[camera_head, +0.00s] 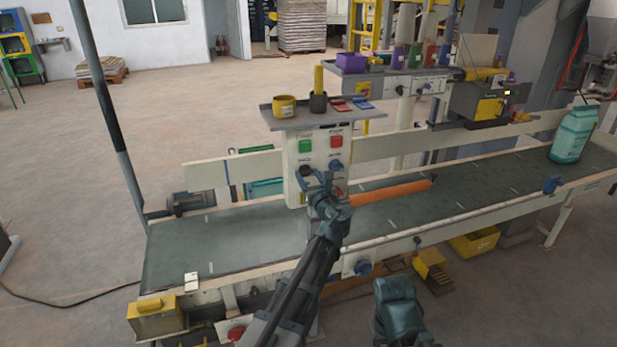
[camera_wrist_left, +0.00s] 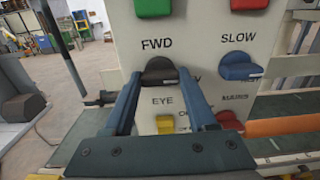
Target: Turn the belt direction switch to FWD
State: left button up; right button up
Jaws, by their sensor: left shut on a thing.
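A pale mark shows at the knob's lower right edge, toward a partly hidden label ending in V. My left gripper (camera_wrist_left: 162,88) is shut on the black knob, one finger on each side. In the head view my left gripper (camera_head: 318,180) is at the panel's lower left and covers part of the knob. A dark part of my right arm shows at the lower edge; its fingertips do not show.
A blue knob (camera_wrist_left: 240,66) under SLOW is right of the switch. Green (camera_wrist_left: 152,8) and red (camera_wrist_left: 249,4) buttons are above; a yellow knob (camera_wrist_left: 165,124) is below. A teal bag (camera_head: 572,137) stands at the belt's far right.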

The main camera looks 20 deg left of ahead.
pick_arm(q)
jog(key=n, duration=1.3)
jog(key=shift+n, duration=2.4)
jog(key=o, duration=1.4)
jog(key=shift+c, duration=0.2)
